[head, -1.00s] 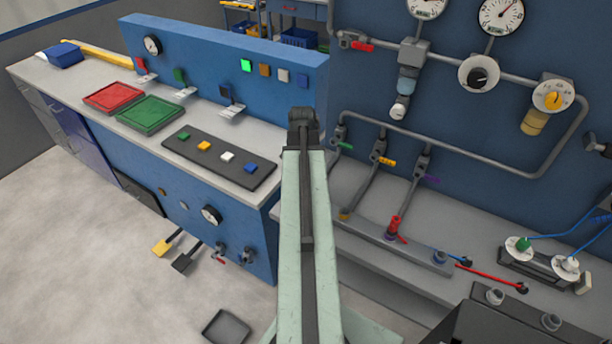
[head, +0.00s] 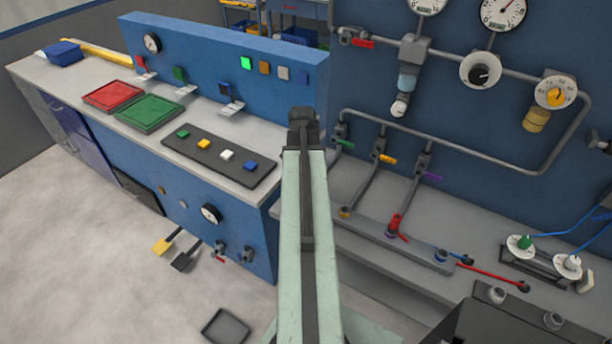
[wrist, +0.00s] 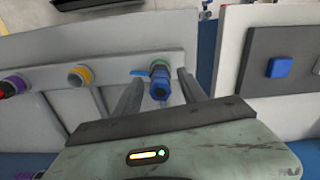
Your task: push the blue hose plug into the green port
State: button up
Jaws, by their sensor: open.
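In the wrist view, the blue hose plug (wrist: 159,88) points away from me, between the fingers of my gripper (wrist: 159,92). The fingers stand apart on either side of it, and I see no firm contact. The green port (wrist: 164,63) shows as a green ring right behind the plug, roughly in line with it on a grey wall. The plug's far end meets or overlaps the ring; how deep it sits I cannot tell. In the head view my arm blocks this area, and neither plug nor gripper fingers can be made out.
A yellow port (wrist: 80,76) and a purple port (wrist: 12,86) are left of the green one. A small blue lever (wrist: 143,72) is beside the green ring. A pale panel with a blue button (wrist: 279,67) stands close on the right.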

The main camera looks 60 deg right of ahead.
notch_tip(320, 180, up, 8)
jog(key=p, duration=0.8)
jog(key=shift+f, duration=0.1)
